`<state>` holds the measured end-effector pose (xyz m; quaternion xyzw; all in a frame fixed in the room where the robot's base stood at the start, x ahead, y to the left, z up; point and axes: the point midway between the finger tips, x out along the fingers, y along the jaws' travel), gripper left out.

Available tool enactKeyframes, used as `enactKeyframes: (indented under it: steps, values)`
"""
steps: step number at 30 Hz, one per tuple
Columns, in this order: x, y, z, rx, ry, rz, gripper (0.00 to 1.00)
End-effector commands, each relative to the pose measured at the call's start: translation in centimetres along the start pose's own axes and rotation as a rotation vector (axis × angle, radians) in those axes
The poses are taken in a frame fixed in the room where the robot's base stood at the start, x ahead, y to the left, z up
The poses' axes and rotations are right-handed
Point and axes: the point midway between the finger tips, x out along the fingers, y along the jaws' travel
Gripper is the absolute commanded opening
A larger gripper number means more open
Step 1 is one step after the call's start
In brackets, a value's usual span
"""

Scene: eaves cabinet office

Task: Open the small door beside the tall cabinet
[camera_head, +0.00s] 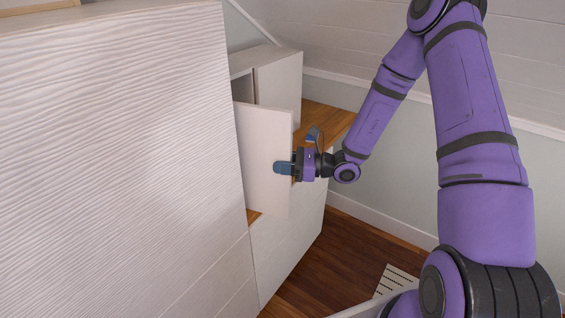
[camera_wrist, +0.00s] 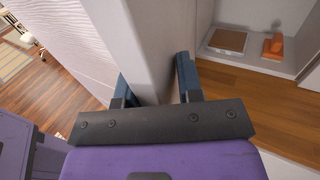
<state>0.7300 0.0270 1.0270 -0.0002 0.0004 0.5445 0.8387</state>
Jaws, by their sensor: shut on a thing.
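The small white door (camera_head: 264,165) stands swung out, its panel angled away from the small cabinet beside the tall cabinet (camera_head: 120,150). My gripper (camera_head: 284,168) is shut on the free edge of the door. In the wrist view the door panel (camera_wrist: 155,50) runs between the two blue fingers of my gripper (camera_wrist: 153,85), one on each side. The tall cabinet has a wavy white front and also shows in the wrist view (camera_wrist: 75,35). The door's hinge side is partly hidden in the head view by the tall cabinet.
The wrist view shows an open compartment holding a brown flat box (camera_wrist: 228,40) and an orange object (camera_wrist: 273,46). A wooden counter (camera_head: 325,121) lies behind the door. Low white drawers (camera_head: 290,245) stand below.

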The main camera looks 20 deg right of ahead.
Motion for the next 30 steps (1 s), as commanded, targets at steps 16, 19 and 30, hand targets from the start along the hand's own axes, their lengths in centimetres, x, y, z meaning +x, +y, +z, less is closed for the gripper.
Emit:
enactKeyframes:
  steps: [16, 19, 30]
  values:
    - [0.4, 0.3, 0.1, 0.0, -0.004, 0.01, 0.46]
    - [0.3, 0.2, 0.1, 0.0, -0.003, 0.008, 0.46]
    - [-1.5, 0.1, 0.1, 0.0, -0.002, 0.003, 0.46]
